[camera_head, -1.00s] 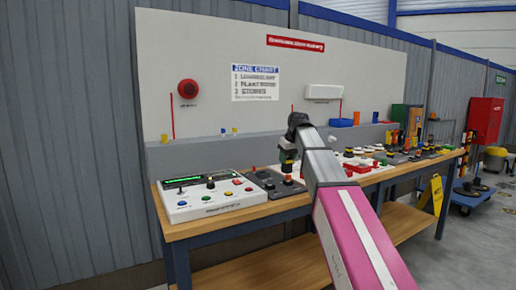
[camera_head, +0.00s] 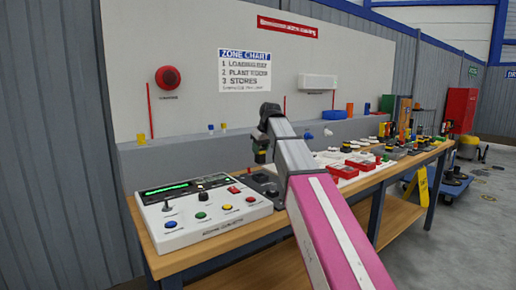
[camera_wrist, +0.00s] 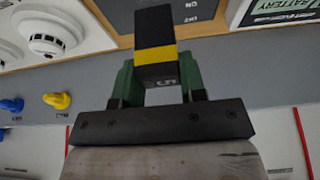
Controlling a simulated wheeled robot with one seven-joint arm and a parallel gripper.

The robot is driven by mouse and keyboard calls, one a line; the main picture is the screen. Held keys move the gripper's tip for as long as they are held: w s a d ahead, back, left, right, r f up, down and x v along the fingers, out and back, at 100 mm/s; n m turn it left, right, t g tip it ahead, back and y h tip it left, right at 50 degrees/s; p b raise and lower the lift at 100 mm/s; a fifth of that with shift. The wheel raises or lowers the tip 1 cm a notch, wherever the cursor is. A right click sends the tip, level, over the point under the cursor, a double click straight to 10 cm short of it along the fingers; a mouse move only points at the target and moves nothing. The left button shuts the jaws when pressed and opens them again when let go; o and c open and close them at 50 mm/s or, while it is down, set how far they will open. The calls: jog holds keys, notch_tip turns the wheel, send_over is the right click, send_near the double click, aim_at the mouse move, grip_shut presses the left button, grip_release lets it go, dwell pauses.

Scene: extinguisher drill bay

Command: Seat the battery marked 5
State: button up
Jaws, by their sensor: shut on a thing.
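The battery marked 5 is a black block with a yellow band; it shows in the wrist view (camera_wrist: 155,48), and the digit appears upside down on its near face. My gripper (camera_wrist: 157,88) is shut on it, with a green finger on each side. In the head view my gripper (camera_head: 261,146) points down behind the right end of the white control panel, and the battery (camera_head: 260,156) shows small beneath it. A label reading BATTERY (camera_wrist: 288,12) is at the wrist view's upper right. No battery slot can be made out.
The white control panel (camera_head: 205,215) with coloured buttons stands at the bench's left end. Red and white devices (camera_head: 345,168) crowd the bench to the right.

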aim_at(260, 159)
jog(key=shift+f, duration=2.5)
jog(key=shift+f, duration=1.55)
dwell(0.7)
jog(key=o, duration=1.5)
jog(key=shift+r, duration=0.1)
jog(key=shift+r, duration=3.45)
jog(key=shift+s, duration=0.1)
